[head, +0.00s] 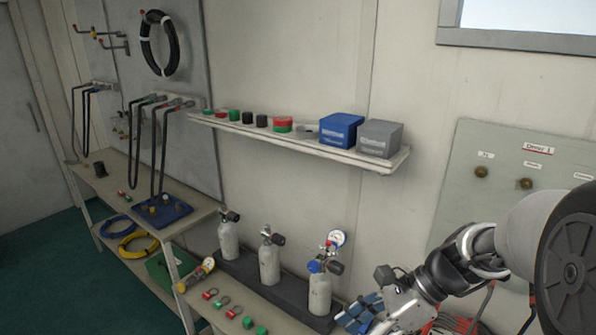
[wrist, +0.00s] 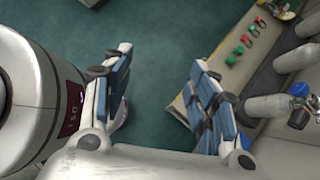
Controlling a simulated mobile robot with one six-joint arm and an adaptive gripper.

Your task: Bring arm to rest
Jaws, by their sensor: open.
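My gripper (head: 362,314) shows at the lower right of the head view, at the end of my bent arm, right of the cylinder with the gauge. In the wrist view my gripper (wrist: 158,88) has its two blue-padded fingers wide apart. Nothing is between the fingers but the green floor below. The gripper is empty. My arm's upper part is cut off by the right edge of the head view.
Grey cylinders (head: 269,262) stand in a dark rack (head: 240,272) on the bench. A shelf (head: 310,142) above carries a blue box (head: 341,131) and a grey box (head: 379,138). A valve panel (head: 470,150) is on the wall at right. Green floor (head: 45,275) is clear at left.

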